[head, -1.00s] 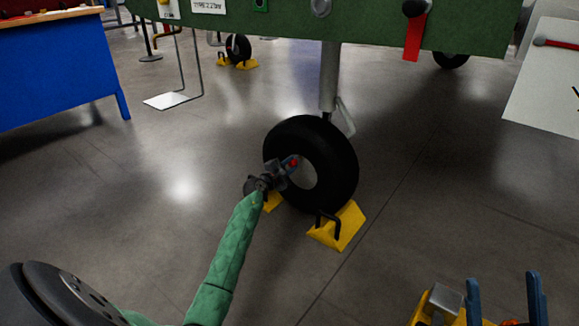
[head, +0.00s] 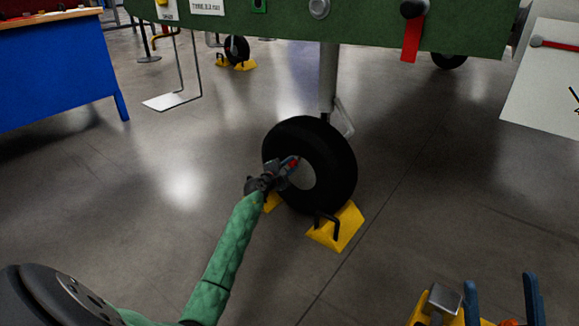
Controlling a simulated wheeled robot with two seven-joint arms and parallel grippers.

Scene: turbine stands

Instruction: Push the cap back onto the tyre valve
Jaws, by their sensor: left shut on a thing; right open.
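The black tyre (head: 335,165) stands upright on the floor below a green fuselage, with a pale wheel hub (head: 303,174) at its middle. My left gripper (head: 288,165) is at the hub's left side, shut on a small red cap (head: 293,161). The valve itself is too small or hidden behind the gripper, so I cannot tell whether the cap touches it. My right gripper (head: 503,300) is open, with two blue fingers at the bottom right, away from the wheel.
Yellow chocks (head: 338,228) sit against the tyre's foot. The green fuselage (head: 330,28) spans the top, with a hanging red tag (head: 411,40). A blue bench (head: 55,65) is at the left, a white panel (head: 545,85) at the right. The floor between is clear.

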